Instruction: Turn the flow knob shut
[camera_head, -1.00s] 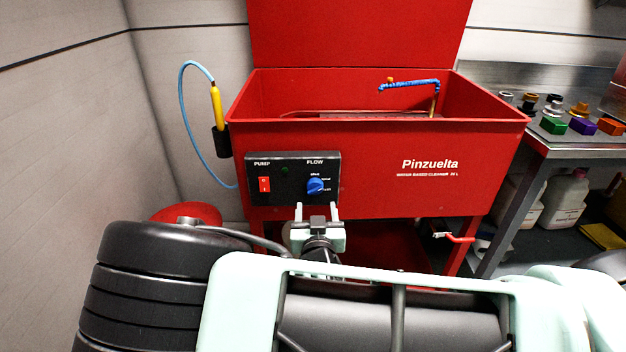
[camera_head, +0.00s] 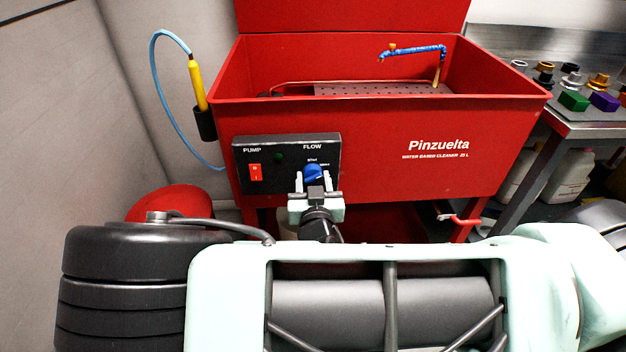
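The blue flow knob (camera_head: 313,172) sits under the word FLOW on the black control panel (camera_head: 262,158) at the front of the red parts washer. My gripper (camera_head: 313,182) is directly in front of the knob, with its two light fingers apart and pointing at the panel. One finger shows at each side of the knob's lower part. I cannot tell whether they touch it. The knob's lower part and some of the dial marks are hidden by my gripper.
A red pump switch (camera_head: 255,172) is left of the knob. A yellow-handled brush (camera_head: 197,85) on a blue hose hangs at the washer's left side. A red round object (camera_head: 170,200) stands low at left. A metal bench (camera_head: 590,128) with coloured blocks is at right.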

